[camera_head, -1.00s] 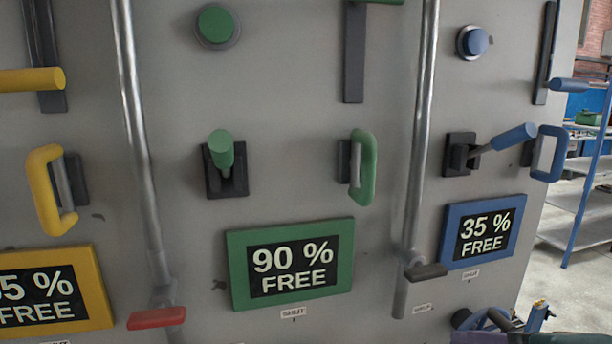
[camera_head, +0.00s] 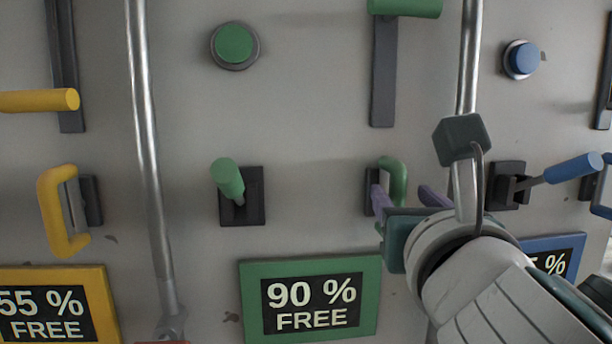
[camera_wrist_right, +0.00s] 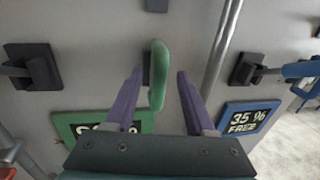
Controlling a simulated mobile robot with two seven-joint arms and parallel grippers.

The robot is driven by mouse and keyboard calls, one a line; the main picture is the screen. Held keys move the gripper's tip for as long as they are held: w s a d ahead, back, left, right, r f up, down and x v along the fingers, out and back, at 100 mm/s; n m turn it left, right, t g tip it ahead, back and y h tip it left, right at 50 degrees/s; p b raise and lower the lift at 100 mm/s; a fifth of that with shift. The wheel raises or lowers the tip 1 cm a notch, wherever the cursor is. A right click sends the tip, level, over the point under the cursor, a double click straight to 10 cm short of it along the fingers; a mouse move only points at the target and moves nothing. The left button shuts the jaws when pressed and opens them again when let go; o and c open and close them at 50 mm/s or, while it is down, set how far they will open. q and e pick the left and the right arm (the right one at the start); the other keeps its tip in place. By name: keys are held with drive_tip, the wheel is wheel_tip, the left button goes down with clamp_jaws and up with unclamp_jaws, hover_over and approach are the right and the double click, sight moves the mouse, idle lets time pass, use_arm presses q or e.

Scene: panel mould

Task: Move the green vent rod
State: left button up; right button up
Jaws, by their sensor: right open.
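Several green controls are on the grey panel, and none is labelled as the vent rod. They are a green loop handle (camera_head: 399,180), a green lever (camera_head: 228,178) on a dark plate, and a horizontal green bar (camera_head: 406,8) on a dark vertical slot at the top. My right gripper (camera_head: 403,194) is open, its purple fingers pointing at the loop handle. In the right wrist view the loop handle (camera_wrist_right: 158,75) shows between the two fingertips (camera_wrist_right: 160,76), with gaps on both sides. How deep the fingers reach around it is unclear. My left gripper is out of view.
A green-framed "90 % FREE" sign (camera_head: 310,262) is below. A metal pipe (camera_head: 467,55) runs just right of the loop handle, partly hidden by my right arm. A blue lever (camera_head: 572,168) is to the right. A green button (camera_head: 235,43) and yellow loop handle (camera_head: 50,210) are left.

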sight(400, 193)
drive_tip(key=shift+w+d, duration=0.15)
drive_tip(key=shift+w, duration=0.7)
drive_tip(key=shift+w+d, duration=0.15)
drive_tip(key=shift+w, duration=0.7)
clamp_jaws()
